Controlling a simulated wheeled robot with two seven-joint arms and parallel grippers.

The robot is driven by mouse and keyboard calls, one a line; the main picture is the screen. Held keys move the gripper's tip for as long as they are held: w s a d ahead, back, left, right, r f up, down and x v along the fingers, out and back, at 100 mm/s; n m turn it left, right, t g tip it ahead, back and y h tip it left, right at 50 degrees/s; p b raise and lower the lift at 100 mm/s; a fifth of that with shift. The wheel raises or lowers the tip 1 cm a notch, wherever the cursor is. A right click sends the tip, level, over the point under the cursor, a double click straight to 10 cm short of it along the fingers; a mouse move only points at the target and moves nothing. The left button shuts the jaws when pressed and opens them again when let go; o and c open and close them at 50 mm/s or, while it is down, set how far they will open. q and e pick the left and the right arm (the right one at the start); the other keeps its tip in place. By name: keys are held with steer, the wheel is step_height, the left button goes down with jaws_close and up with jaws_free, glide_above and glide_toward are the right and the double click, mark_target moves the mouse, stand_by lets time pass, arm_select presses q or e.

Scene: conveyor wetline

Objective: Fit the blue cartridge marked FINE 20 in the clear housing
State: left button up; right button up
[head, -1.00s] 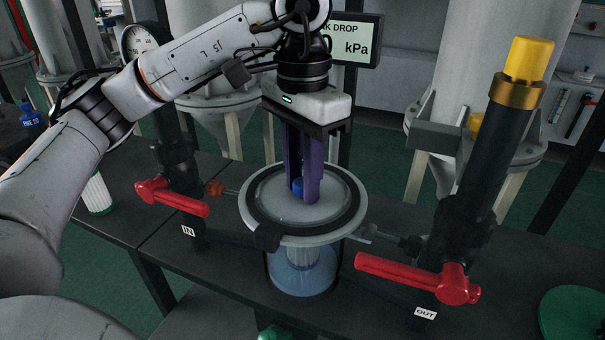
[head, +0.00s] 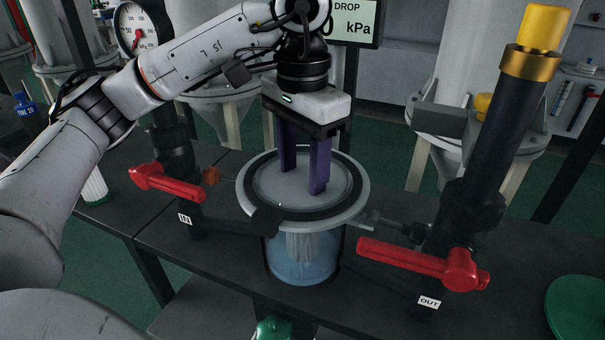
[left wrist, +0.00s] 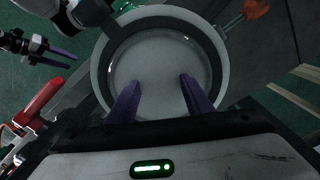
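The clear housing (head: 327,262) stands on the bench with a wide grey rim (head: 357,205). A white pleated cartridge body (head: 299,246) shows through its wall in bluish liquid; no blue cap or marking shows on it. My left gripper (head: 303,180) is over the housing, purple fingers spread and nothing visible between them. The left wrist view shows its open fingers (left wrist: 156,98) above the pale round top of the housing (left wrist: 222,62). A blue item with a white label (head: 25,106) stands at the far left. My right gripper (left wrist: 50,54) shows only in the left wrist view, its fingers apart.
Red valve handles stand at the IN side (head: 168,184) and OUT side (head: 420,262). A dark upright pipe with a yellow top (head: 543,28) rises at right. A white pleated cartridge (head: 95,188) stands at left, partly behind my arm. A gauge (head: 136,28) and kPa display (head: 352,22) are behind.

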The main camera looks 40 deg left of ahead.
arm_select(q)
step_height(320, 180, up, 8)
steer(key=p, duration=0.6)
steer(key=shift+s+f, duration=0.15)
steer(key=shift+r+p, duration=0.5)
steer(key=shift+p, duration=0.2)
steer(key=shift+f, duration=0.25)
